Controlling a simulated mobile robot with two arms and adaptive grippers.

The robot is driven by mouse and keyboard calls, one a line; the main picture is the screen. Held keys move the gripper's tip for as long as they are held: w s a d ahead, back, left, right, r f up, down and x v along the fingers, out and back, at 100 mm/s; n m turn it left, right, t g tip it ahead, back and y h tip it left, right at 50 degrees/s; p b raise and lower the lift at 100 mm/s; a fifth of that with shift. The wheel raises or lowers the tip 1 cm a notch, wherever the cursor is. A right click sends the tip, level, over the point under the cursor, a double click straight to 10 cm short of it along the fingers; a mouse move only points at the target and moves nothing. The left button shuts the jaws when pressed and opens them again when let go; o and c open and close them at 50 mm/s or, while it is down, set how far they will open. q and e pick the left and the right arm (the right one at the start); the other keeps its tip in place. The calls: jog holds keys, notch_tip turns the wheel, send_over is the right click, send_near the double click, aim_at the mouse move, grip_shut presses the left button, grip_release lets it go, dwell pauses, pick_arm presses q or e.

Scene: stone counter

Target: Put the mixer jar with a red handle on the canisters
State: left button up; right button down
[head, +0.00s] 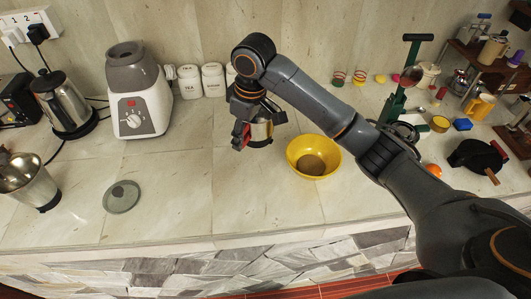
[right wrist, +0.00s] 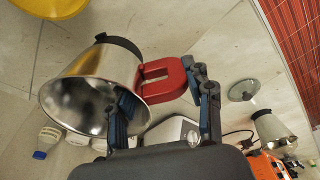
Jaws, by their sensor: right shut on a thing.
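The steel mixer jar with a red handle (head: 262,131) is in my right gripper (head: 247,127), in front of the canisters and left of the yellow bowl. In the right wrist view the jar (right wrist: 84,92) shows its open mouth and black base ring. There the right gripper (right wrist: 168,102) has one finger at the jar's mouth and the other outside the red handle (right wrist: 160,78). I cannot tell the jar's height above the counter. White canisters (head: 213,81) stand in a row by the back wall; the arm partly hides the rightmost. My left gripper is not in view.
A yellow bowl (head: 300,161) sits close right of the jar. A grey-white mixer base (head: 138,99) stands left of the canisters. A round lid (head: 122,197) lies at front left, near another steel jar (head: 32,187). The counter between lid and bowl is clear.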

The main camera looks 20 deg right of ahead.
jog(key=s+n+b, duration=0.2)
jog(key=s+n, duration=0.4)
jog(key=s, duration=0.6)
jog(key=shift+n+g+y, duration=0.3)
jog(key=shift+g, duration=0.1)
jog(key=w+d+f+p, duration=0.1)
jog(key=w+f, duration=0.3)
jog(key=w+d+f+p, duration=0.1)
jog(key=w+f+p, duration=0.1)
jog(key=w+f, duration=0.2)
jog(key=w+d+f+p, duration=0.1)
jog(key=w+d+f, duration=0.1)
jog(key=w+f, duration=0.2)
jog(key=shift+w+p, duration=0.3)
jog(key=shift+w, duration=0.05)
jog(key=shift+f, duration=0.1)
jog(key=c, duration=0.6)
grip_release()
jog(key=shift+f, duration=0.15)
jog(key=shift+o, duration=0.2)
